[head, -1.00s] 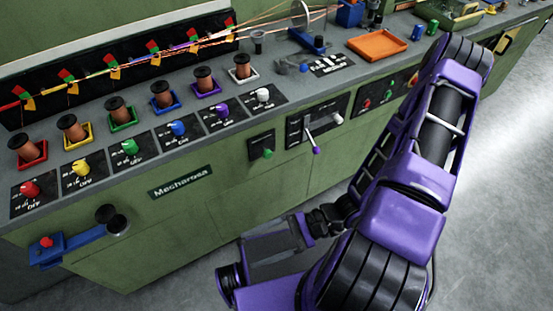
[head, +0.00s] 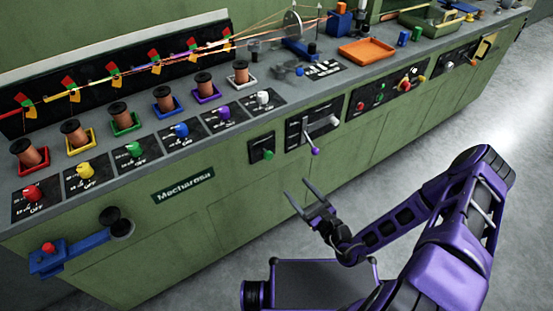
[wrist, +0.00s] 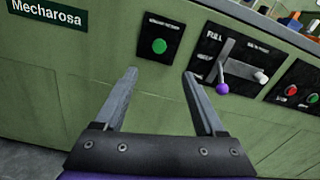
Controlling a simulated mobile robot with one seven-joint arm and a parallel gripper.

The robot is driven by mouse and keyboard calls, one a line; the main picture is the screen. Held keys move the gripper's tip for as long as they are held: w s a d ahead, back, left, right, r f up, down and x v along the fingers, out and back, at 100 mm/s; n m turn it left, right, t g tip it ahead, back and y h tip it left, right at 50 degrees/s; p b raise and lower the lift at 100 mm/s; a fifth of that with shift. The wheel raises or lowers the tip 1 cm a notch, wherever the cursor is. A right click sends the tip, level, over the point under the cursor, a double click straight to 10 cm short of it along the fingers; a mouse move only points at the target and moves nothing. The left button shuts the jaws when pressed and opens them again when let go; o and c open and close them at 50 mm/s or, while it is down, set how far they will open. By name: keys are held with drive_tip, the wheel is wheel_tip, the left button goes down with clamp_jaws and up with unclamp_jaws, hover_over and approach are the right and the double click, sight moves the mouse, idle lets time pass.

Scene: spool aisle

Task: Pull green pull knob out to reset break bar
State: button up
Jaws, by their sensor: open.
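The green pull knob (head: 268,155) sits on a small black plate on the front of the green machine. In the wrist view the green knob (wrist: 159,46) shows face-on, above and between my fingers. My gripper (head: 297,191) is open and empty, in front of the machine and below the knob. In the wrist view my gripper (wrist: 160,78) has its fingers spread apart, touching nothing. Whether the knob is in or out cannot be told.
Right of the knob is a black panel with a purple-tipped lever (head: 315,151) and a white knob (head: 333,121). A "Mecharosa" sign (head: 183,184) is to the left. A blue arm with a red button (head: 48,247) juts out at far left. The floor in front is clear.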

sight(270, 157)
drive_tip(key=b+x, duration=0.1)
drive_tip(key=x, duration=1.6)
drive_tip(key=shift+s+a, duration=0.1)
clamp_jaws()
idle(0.7)
